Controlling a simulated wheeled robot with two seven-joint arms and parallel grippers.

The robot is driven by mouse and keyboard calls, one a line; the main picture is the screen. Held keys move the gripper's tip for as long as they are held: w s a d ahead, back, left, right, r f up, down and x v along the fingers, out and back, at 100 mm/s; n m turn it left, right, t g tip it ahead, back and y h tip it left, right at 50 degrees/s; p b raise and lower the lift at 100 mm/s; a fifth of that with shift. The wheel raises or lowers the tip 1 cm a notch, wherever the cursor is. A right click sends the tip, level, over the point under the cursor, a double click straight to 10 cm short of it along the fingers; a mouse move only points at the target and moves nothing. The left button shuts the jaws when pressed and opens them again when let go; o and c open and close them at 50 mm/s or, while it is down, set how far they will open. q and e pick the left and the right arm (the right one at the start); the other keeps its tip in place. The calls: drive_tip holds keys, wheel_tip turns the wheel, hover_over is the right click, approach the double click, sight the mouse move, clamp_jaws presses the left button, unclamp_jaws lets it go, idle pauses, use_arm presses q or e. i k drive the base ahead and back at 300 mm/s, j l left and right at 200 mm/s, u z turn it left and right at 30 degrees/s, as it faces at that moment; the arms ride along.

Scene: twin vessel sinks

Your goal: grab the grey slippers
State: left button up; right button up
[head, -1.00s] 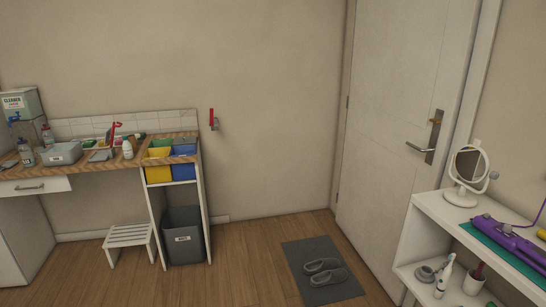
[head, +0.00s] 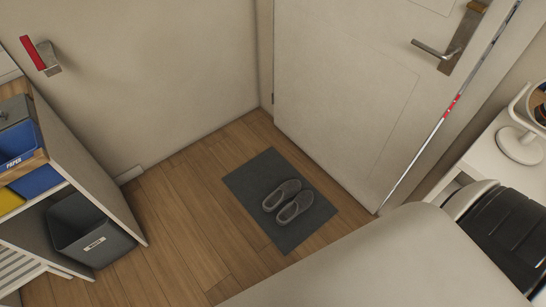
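The grey slippers lie side by side on a dark grey mat (head: 248,182) on the wooden floor, in front of the white door. The left slipper (head: 281,195) and the right slipper (head: 295,206) are close together, both pointing towards the upper right. Nothing covers them. Neither of my grippers shows in the head view. A large pale part and a black ribbed part of my own body fill the lower right.
The white door (head: 365,100) is closed behind the mat. A grey bin (head: 88,232) and blue and yellow boxes in a shelf unit stand at the left. A white shelf with a round mirror (head: 520,143) is at the right. Floor left of the mat is clear.

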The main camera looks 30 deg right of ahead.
sight(305, 199)
drive_tip(key=i, duration=0.75)
drive_tip(key=i+z, duration=0.1)
drive_tip(key=i, duration=0.65)
drive_tip(key=i+j+z, duration=0.1)
drive_tip(key=i, duration=0.65)
